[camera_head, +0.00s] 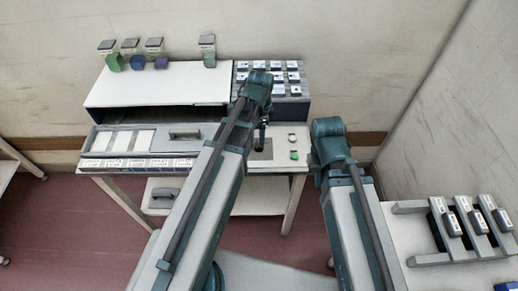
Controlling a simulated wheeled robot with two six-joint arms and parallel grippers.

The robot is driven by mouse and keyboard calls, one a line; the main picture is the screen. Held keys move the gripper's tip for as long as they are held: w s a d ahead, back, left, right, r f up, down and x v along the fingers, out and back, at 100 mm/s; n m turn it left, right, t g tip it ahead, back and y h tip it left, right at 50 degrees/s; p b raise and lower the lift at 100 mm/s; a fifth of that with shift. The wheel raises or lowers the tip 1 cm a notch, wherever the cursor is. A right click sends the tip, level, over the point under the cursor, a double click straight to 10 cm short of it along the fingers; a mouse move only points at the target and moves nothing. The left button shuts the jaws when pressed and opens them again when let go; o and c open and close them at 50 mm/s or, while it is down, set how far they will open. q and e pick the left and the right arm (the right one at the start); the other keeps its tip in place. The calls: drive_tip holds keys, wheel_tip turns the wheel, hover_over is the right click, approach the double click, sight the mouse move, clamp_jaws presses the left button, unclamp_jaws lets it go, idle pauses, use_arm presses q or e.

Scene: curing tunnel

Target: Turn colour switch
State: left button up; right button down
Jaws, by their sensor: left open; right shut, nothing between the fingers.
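My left arm reaches up from the bottom to the small control panel at the right end of the bench. My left gripper (263,124) hangs below its wrist, small and partly hidden by the arm; it is open. It is just above a dark upright knob-like part (259,143) on a grey plate; I cannot tell whether they touch. This part may be the colour switch, but its marking is not readable. Beside it are a white round button (292,138) and a green button (294,155). My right arm ends right of the panel; its gripper is hidden behind its wrist.
A grey rack of white-and-blue blocks (297,90) stands behind the panel. A white-topped tunnel housing (160,80) and a drawer-like tray (180,136) are to the left. A rack with several dark handled items (447,220) stands at the right.

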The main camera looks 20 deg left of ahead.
use_arm(q)
drive_tip(key=f+b, duration=0.6)
drive_tip(key=f, duration=0.1)
drive_tip(key=shift+w+a+f, duration=0.1)
drive_tip(key=shift+w+f, duration=0.1)
drive_tip(key=shift+f, duration=0.05)
clamp_jaws()
